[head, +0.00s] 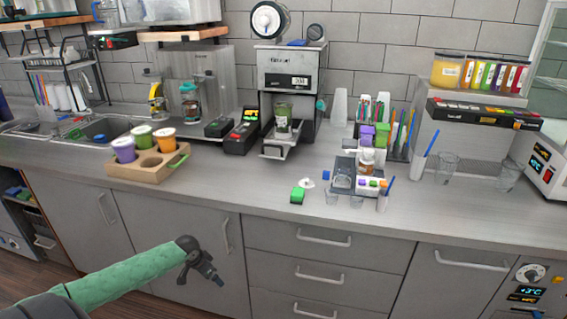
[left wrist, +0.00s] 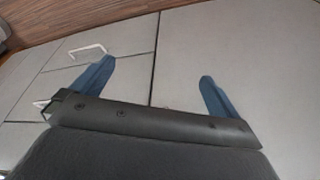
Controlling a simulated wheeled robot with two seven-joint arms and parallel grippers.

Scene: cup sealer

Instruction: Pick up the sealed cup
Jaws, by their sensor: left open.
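A cup with green contents (head: 283,117) stands upright on the pulled-out tray (head: 279,149) of the grey cup sealer (head: 290,72), at the middle back of the counter. Whether a film covers its top is too small to tell. My left gripper (head: 216,279) is in front of the lower cabinets, below the counter edge and well away from the cup. It also shows in the left wrist view (left wrist: 155,85), with its two blue fingers wide apart and nothing between them. My right gripper is in neither view.
A wooden holder (head: 130,171) with several coloured cups stands left of the sealer. A black device with a screen (head: 241,135) is close beside the sealer. A grey condiment rack (head: 343,178) and clear cups stand to the right. The counter front is mostly clear.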

